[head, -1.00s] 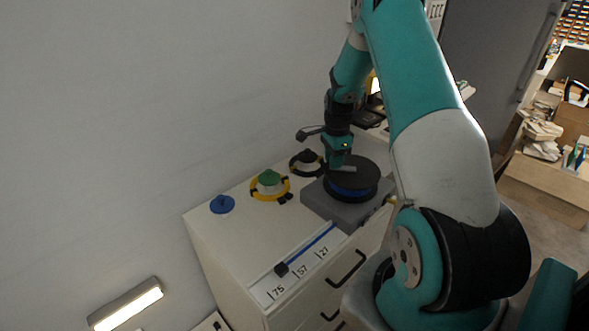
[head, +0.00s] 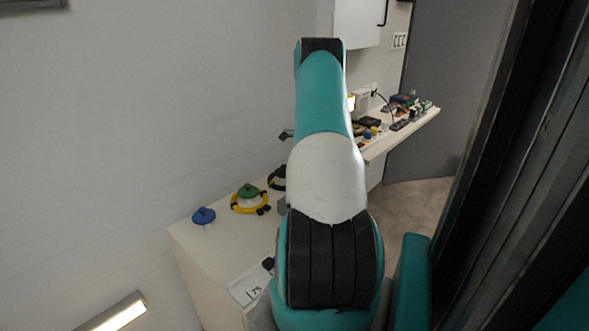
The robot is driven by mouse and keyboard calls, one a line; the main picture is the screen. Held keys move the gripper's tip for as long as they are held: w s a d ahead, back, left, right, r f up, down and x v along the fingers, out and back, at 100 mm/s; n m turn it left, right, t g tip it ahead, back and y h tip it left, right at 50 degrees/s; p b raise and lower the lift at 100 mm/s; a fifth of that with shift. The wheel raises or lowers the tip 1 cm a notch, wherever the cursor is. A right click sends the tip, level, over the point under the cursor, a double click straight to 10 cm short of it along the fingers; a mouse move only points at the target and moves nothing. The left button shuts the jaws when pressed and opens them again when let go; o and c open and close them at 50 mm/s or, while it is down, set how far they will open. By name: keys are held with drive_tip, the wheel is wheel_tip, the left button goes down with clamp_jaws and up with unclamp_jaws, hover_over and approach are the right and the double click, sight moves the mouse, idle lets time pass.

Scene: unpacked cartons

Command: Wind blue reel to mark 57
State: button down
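The blue reel is hidden behind my arm in the head view, and so is the blue tape. A black marker block (head: 268,264) shows at the arm's left edge, beside the white number card (head: 248,286). The 75 on the card is visible; the other marks, 57 among them, are covered by my arm. My gripper is also hidden behind the arm, so its hold on the reel does not show.
A blue knob (head: 204,216), a green knob with a yellow ring (head: 249,197) and part of a black ring (head: 277,178) are on the white cabinet top (head: 210,248). A shelf with several small items (head: 400,115) is behind right. A dark upright frame stands close at right.

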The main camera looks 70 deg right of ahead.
drive_tip(key=shift+s+d, duration=0.1)
idle(0.3)
drive_tip(key=c, duration=0.9)
unclamp_jaws()
drive_tip(key=shift+r, duration=0.1)
wheel_tip(320, 180, up, 17)
drive_tip(key=b, duration=0.1)
drive_tip(key=shift+r+b, duration=0.15)
drive_tip(key=shift+b, duration=0.25)
